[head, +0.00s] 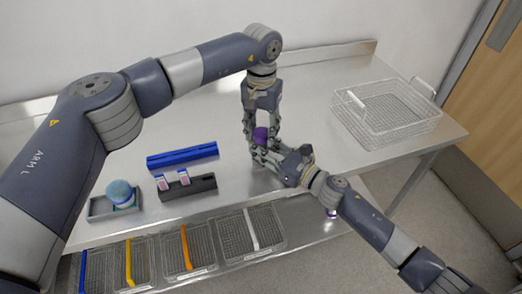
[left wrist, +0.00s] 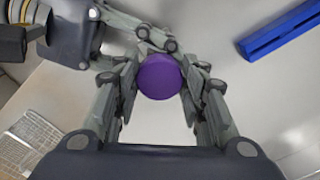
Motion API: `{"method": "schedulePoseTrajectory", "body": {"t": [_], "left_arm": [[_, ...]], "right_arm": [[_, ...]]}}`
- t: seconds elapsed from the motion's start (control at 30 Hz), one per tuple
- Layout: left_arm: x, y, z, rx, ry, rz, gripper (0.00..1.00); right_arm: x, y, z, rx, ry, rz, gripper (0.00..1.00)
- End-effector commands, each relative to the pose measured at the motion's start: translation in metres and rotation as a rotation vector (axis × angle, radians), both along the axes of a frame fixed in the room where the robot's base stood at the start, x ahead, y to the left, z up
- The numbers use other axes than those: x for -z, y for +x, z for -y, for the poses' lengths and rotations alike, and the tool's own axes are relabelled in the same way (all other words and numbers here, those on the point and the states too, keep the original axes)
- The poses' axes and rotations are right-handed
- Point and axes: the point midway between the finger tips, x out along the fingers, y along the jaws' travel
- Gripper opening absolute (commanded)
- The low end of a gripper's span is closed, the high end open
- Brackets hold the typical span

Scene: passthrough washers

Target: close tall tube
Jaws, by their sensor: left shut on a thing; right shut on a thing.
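A round purple cap (head: 261,134) is at the meeting point of my two grippers, above the steel counter. In the left wrist view the purple cap (left wrist: 160,77) is seen from above, between the fingers of my left gripper (left wrist: 160,90). My left gripper (head: 259,142) points down and is shut on the cap. My right gripper (head: 262,152) comes in from the lower right, just below the cap, and is shut on the tall tube. The tube's body is hidden by the fingers and the cap, so I cannot tell how the cap sits on it.
A blue rack (head: 182,155) and a dark rack (head: 203,187) holding two small pink-and-white items lie to the left. A grey tray (head: 99,209) holds a teal round thing (head: 120,191). A wire basket (head: 389,130) stands right. Several wire baskets (head: 205,246) with coloured bars sit along the front.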

Motion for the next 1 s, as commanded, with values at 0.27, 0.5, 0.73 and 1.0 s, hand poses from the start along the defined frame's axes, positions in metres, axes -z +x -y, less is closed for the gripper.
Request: {"method": "schedulePoseTrajectory", "body": {"t": [0.27, 0.5, 0.73, 1.0], "left_arm": [[-0.0009, 0.0043, -0.0028, 0.125, 0.002, 0.011, 0.1], [-0.0009, 0.005, -0.0037, 0.122, 0.003, 0.012, 0.43], [-0.0005, 0.0035, -0.0028, 0.123, 0.003, 0.008, 0.59], [-0.0057, 0.0027, -0.002, 0.124, 0.002, 0.005, 0.59]], "right_arm": [[-0.0001, -0.0023, -0.0022, -0.008, 0.001, 0.001, 0.0], [-0.0001, -0.0023, -0.002, -0.008, 0.0, 0.001, 0.0], [0.0, -0.0012, -0.0009, -0.004, 0.001, 0.001, 0.0], [-0.0002, -0.0002, 0.0002, -0.001, -0.001, 0.001, 0.0]]}}
